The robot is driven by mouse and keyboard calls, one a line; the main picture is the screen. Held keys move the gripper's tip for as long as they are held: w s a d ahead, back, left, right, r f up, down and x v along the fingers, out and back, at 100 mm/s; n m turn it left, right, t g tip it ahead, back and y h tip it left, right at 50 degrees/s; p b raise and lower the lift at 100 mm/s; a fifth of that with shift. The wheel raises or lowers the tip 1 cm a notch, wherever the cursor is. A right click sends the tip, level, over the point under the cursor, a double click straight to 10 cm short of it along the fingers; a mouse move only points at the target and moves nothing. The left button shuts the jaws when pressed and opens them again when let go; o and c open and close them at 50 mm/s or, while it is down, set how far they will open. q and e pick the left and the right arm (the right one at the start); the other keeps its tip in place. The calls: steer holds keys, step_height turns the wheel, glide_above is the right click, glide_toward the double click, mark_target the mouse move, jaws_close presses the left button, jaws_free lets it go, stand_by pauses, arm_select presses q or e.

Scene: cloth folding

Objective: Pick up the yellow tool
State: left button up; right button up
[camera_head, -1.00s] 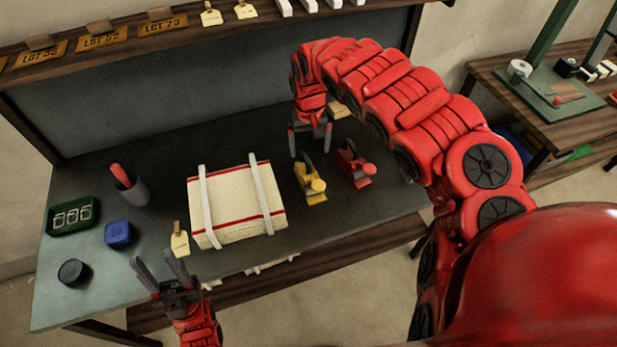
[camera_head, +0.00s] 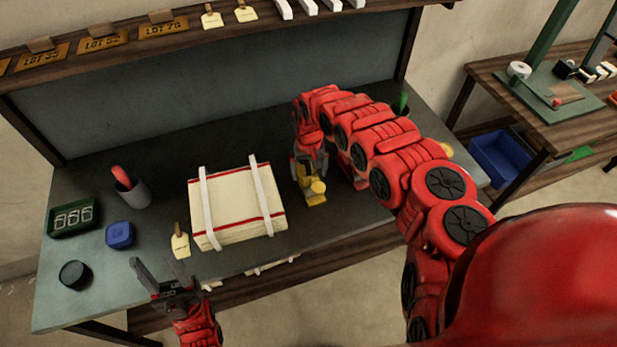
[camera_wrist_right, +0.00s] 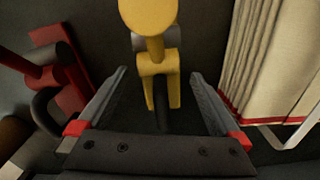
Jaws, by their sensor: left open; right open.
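The yellow tool (camera_head: 315,190) stands on the dark mat, right of the folded cloth bundle. It also shows in the right wrist view (camera_wrist_right: 158,65), between the two fingers. My right gripper (camera_head: 309,172) is open and low around the tool's back part, with a finger on each side. In the right wrist view a gap shows between the tool and each finger of the right gripper (camera_wrist_right: 158,95). The arm hides part of the tool in the head view. My left gripper (camera_head: 163,273) is open and empty at the table's front edge.
The cream cloth bundle (camera_head: 233,212) with white straps lies close left of the tool. A red tool (camera_wrist_right: 50,75) stands on the other side, mostly hidden by my arm in the head view. A cup (camera_head: 131,188), a blue box (camera_head: 119,235) and a green tray (camera_head: 73,218) stand at left.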

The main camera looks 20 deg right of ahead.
mark_target(309, 172)
step_height(309, 172, down, 3)
steer(key=shift+w+a+r, duration=0.1)
steer(key=shift+w+r, duration=0.05)
steer(key=shift+r, duration=0.05)
steer(key=shift+f, duration=0.4)
steer(key=shift+c, duration=0.2)
jaws_close()
